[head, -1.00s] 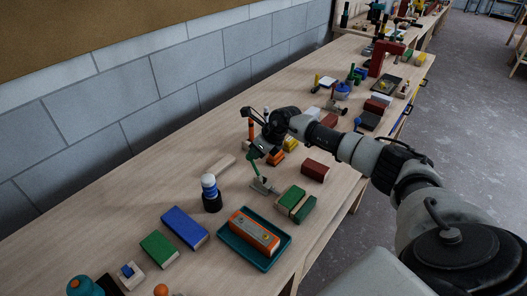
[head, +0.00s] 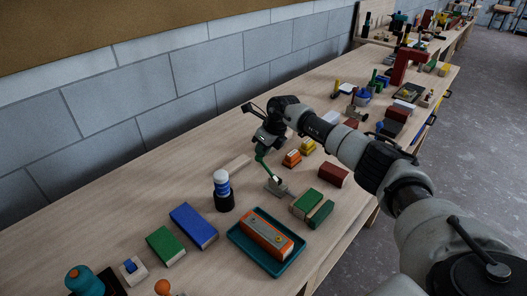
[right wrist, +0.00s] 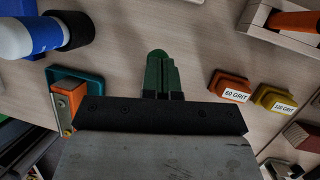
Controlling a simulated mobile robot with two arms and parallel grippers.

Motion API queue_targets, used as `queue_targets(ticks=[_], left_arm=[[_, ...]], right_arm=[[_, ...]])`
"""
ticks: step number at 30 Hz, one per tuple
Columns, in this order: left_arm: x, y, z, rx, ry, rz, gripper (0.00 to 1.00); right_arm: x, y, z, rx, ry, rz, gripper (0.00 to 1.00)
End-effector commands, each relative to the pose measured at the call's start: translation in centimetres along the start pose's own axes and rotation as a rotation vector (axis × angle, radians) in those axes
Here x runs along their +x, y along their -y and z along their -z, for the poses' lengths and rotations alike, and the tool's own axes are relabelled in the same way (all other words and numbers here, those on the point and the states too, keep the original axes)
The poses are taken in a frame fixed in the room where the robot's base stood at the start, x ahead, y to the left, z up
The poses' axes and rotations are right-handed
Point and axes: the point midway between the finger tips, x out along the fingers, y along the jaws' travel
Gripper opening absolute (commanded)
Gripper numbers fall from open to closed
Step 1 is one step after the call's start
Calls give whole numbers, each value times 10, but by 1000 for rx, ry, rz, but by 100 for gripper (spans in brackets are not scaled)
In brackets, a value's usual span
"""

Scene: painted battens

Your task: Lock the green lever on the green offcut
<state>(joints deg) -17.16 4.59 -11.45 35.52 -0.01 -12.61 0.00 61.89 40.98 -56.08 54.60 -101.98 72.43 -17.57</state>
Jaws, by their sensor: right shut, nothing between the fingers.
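The green lever (head: 263,158) stands up at a tilt from a small clamp with a pale base (head: 277,187) on the bench. My right gripper (head: 266,143) is shut and empty, right at the lever's upper end; I cannot tell if they touch. In the right wrist view a green shape (right wrist: 157,70), seemingly the lever, lies straight ahead of the gripper, and the clamp base is hidden. Green blocks (head: 306,203) lie just right of the clamp, and another green block (head: 165,245) lies at front left. I cannot tell which is the offcut. My left gripper is out of view.
A teal tray (head: 238,242) with an orange block, a blue-and-white bottle (head: 222,190) and a blue block (head: 194,226) stand nearby. Orange (right wrist: 230,87) and yellow (right wrist: 274,101) grit blocks lie right of the lever. A red block (head: 334,174) lies further right.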

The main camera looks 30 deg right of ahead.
Motion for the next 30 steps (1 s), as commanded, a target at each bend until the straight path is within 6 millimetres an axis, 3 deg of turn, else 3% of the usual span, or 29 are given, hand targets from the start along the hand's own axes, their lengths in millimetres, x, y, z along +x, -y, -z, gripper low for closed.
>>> queue_targets(ticks=[10, 14, 20, 22, 30], left_arm=[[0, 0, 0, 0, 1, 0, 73], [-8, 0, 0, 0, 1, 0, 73], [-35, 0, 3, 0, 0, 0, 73], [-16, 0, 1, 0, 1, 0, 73], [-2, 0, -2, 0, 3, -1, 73]], right_arm=[[1, -1, 0, -2, -1, -2, 0], [-9, 0, -1, -2, 0, -1, 0], [-50, 4, -5, 0, 2, 3, 0], [-58, 6, -7, -4, 7, 3, 0], [-113, 6, -18, -3, 5, 3, 0]])
